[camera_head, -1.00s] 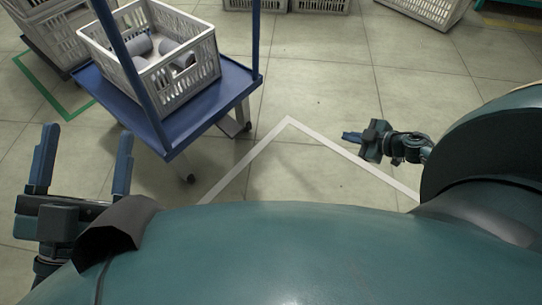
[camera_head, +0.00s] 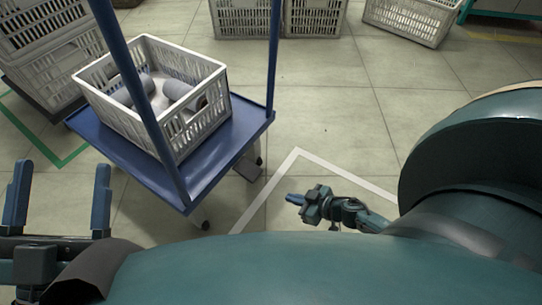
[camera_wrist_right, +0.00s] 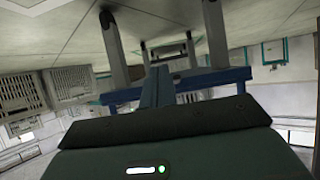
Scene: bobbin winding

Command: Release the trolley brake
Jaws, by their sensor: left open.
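The blue trolley (camera_head: 222,150) stands ahead and to the left, with a white crate on its deck. Under its near right side a grey pedal-like part (camera_head: 249,169) shows beside a caster; whether it is the brake, and its setting, I cannot tell. My right gripper (camera_head: 292,199) is low over the floor, right of the trolley and apart from it. In the right wrist view its fingers (camera_wrist_right: 157,88) look together, nothing between them, with the blue deck (camera_wrist_right: 228,79) beyond. My left gripper (camera_head: 61,168) is open and empty at the lower left.
The white crate (camera_head: 190,128) holds several grey bobbins (camera_head: 176,90). Stacked crates (camera_head: 45,45) stand left behind the trolley, and more crates (camera_head: 314,17) stand at the back. White floor tape (camera_head: 345,174) runs past my right gripper.

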